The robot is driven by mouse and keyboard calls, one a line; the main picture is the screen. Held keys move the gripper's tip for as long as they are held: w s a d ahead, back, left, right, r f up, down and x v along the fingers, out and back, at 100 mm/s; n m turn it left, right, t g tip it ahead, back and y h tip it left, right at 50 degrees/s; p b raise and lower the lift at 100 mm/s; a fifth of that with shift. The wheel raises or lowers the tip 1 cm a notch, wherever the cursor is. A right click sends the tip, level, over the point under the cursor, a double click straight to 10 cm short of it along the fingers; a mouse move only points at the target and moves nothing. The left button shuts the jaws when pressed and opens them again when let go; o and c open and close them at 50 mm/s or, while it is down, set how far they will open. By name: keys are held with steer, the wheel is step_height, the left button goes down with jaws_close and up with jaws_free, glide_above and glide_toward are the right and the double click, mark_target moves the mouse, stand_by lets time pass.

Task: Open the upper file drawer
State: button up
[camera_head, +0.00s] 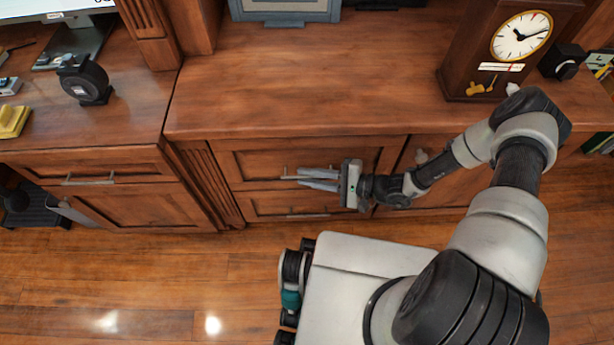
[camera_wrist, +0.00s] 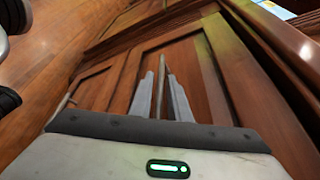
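The upper file drawer (camera_head: 250,160) is the wider wooden front under the desk top in the head view. It looks shut, flush with the cabinet. Its thin metal handle (camera_head: 287,177) runs sideways low on the front, partly hidden by my gripper (camera_head: 301,179). My gripper reaches in from the right, fingers pointing left along the handle. In the wrist view, the two grey fingers of my gripper (camera_wrist: 161,76) stand apart with the handle (camera_wrist: 160,88) between them. The gripper looks open around the bar; I cannot tell whether either finger touches it.
A lower drawer (camera_head: 260,205) with its own handle (camera_head: 308,215) sits just below. The desk top (camera_head: 320,80) overhangs above and holds a clock (camera_head: 505,50) at right. Another cabinet (camera_head: 115,195) stands at left. The wooden floor (camera_head: 180,290) before the drawers is clear left of my base.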

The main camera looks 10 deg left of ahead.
steer(key=shift+a+f, duration=0.1)
steer(key=shift+a, duration=0.25)
jaws_close()
stand_by(1.2)
